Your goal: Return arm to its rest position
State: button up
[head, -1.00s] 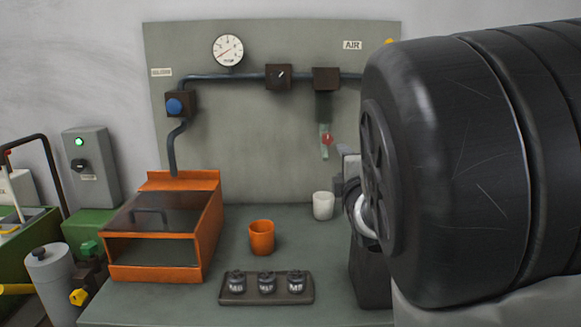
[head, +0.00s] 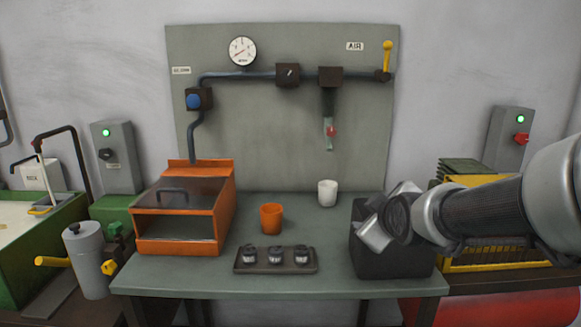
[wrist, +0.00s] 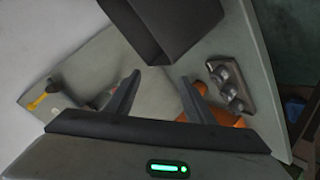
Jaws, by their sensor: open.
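My arm (head: 480,210) reaches in from the right in the head view. Its end is over the dark box at the right of the bench, and the fingertips cannot be made out there. In the wrist view my gripper (wrist: 160,95) shows two dark fingers spread apart with nothing between them. The dark box (head: 390,262) also shows in the wrist view (wrist: 165,25), just beyond the fingers. Whether the gripper touches it cannot be told.
An orange cup (head: 271,218), a white cup (head: 327,193) and a tray (head: 240,268) with three small dark-topped pots stand on the bench (head: 200,278). An orange cabinet (head: 150,247) is at left. A yellow crate (head: 465,262) is at right. Bare bench lies between tray and box.

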jog(key=s+a+f+m+g+p, duration=0.2)
jog(key=s+m+g, duration=0.6)
jog(key=s, duration=1.9)
notch_tip(320, 180, up, 22)
jog(key=a+m+t+p, duration=0.1)
jog(key=p, duration=2)
jog(key=shift+w+f, duration=0.2)
jog(key=shift+a, duration=0.1)
